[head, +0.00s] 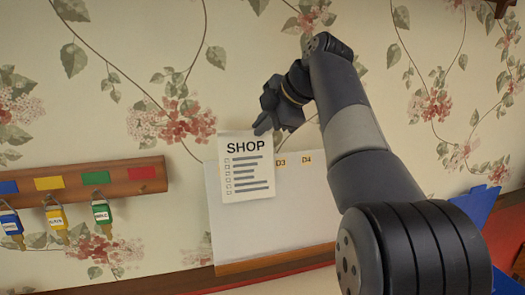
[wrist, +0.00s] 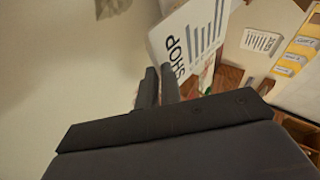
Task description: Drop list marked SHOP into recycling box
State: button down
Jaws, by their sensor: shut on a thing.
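The list marked SHOP (head: 247,180) is a white sheet with a bold heading and checkbox lines. It hangs upright from my gripper (head: 263,124), which is shut on its top edge. In the wrist view the sheet (wrist: 190,40) shows sideways just beyond my gripper's fingertips (wrist: 158,84). A blue angular thing (head: 472,208) shows at the right of the head view, partly hidden behind my arm. I cannot tell whether it is the recycling box.
A pale board (head: 290,220) with labels D3 and D4 is behind the list. A wooden key rack (head: 85,181) with several tagged keys is on the wall at left. The wrist view shows yellow labelled strips (wrist: 298,52) at right.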

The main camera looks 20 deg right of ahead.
notch_tip(320, 180, up, 7)
jog(key=p, duration=0.2)
dwell(0.5)
